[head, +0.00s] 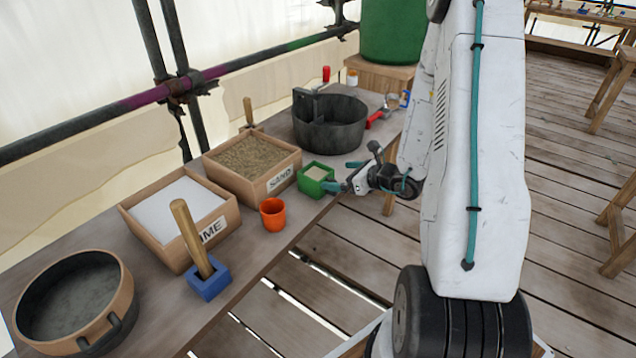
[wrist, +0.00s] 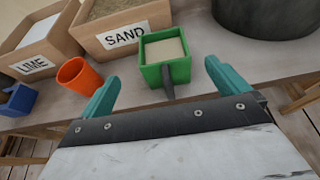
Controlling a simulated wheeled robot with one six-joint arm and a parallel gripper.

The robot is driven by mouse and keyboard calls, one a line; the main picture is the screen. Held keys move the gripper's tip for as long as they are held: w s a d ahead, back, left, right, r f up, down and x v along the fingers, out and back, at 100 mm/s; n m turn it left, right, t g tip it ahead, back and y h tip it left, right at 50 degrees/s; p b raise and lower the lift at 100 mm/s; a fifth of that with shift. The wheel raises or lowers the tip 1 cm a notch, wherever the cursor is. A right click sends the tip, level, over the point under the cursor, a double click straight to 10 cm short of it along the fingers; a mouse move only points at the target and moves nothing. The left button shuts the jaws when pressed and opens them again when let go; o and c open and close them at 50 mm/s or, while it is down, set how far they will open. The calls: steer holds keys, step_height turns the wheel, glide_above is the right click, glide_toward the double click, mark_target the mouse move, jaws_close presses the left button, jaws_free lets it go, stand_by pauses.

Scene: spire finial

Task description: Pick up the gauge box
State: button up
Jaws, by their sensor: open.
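The gauge box looks to be the small green open box (head: 315,179) at the table's front edge, just right of the sand box. In the wrist view the green box (wrist: 154,75) holds pale, sandy material level near its rim. A short dark handle (wrist: 168,86) sticks out of its near side towards me. My gripper (head: 335,187) is beside the box at the table edge. In the wrist view its teal fingers are spread wide, one to each side of the handle. Nothing is held between them.
An orange cup (head: 272,214) stands left of the green box. The sand box (head: 253,163) and lime box (head: 176,216) are behind and left. A black tub (head: 330,128) stands beyond. A blue block (head: 209,284) with a wooden handle is nearer the front. Red-handled tools lie farther back.

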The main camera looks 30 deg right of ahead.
mark_target(324, 174)
steer(key=x, duration=0.7)
steer(key=shift+w+d+f, duration=0.2)
steer(key=shift+w+f, duration=0.1)
steer(key=shift+f, duration=0.05)
steer(key=c, duration=1.1)
